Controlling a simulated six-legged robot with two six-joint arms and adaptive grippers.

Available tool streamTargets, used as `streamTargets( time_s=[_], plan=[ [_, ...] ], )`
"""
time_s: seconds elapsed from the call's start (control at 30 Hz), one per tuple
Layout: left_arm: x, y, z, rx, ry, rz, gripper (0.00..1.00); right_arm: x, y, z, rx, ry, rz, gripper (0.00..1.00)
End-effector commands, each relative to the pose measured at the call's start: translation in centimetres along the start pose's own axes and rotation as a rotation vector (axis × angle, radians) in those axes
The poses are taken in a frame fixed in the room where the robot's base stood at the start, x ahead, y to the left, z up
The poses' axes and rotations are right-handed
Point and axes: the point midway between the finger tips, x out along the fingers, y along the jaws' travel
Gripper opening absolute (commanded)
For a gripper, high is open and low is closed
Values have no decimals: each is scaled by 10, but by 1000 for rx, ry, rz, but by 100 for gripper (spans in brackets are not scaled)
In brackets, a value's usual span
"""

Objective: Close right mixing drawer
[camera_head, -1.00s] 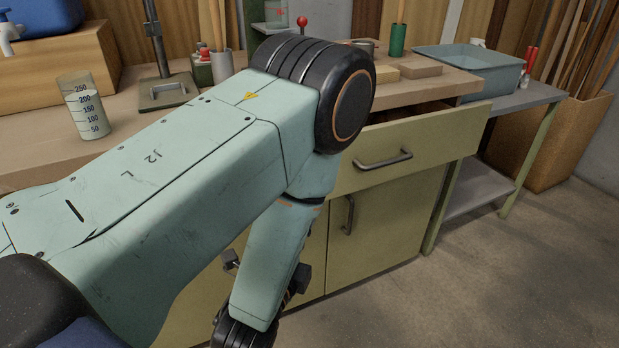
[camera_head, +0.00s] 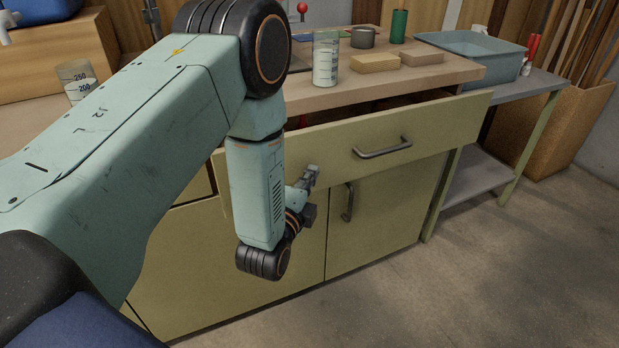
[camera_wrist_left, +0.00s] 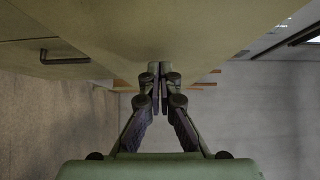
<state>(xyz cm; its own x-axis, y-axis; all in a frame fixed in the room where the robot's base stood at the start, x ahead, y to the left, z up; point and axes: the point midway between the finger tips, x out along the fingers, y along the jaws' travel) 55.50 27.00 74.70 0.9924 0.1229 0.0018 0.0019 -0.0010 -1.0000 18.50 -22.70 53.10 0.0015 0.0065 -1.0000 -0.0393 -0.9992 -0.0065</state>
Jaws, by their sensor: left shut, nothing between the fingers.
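The right mixing drawer (camera_head: 440,138) has an olive-green front with a grey bar handle (camera_head: 383,148). It stands pulled out from under the bench top, with a dark gap behind its front. My left gripper (camera_head: 313,171) is shut and empty, in front of the drawer front's lower edge, left of and below the handle. In the left wrist view its fingertips (camera_wrist_left: 160,72) are together close to an olive-green surface (camera_wrist_left: 150,28); I cannot tell whether they touch it. My left forearm hides the drawer front's left part. My right gripper is not in view.
Below the drawer is a closed cabinet door with an upright handle (camera_head: 348,202). The bench top (camera_head: 345,95) carries a measuring beaker (camera_head: 326,60), wooden blocks (camera_head: 375,63) and a green cylinder (camera_head: 398,26). A side table (camera_head: 520,88) holds a blue-grey tub (camera_head: 480,48). Floor at right is clear.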

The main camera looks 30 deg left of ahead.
Motion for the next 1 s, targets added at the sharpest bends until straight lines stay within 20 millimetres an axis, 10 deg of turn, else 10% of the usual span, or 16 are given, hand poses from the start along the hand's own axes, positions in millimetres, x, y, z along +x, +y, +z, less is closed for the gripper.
streamTargets(
  time_s=[0.5,1.0],
  plan=[
    [6,-1,6,-1,-2,0,0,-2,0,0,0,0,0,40],
    [67,-1,68,0,-2,0,0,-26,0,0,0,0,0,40]
  ],
)
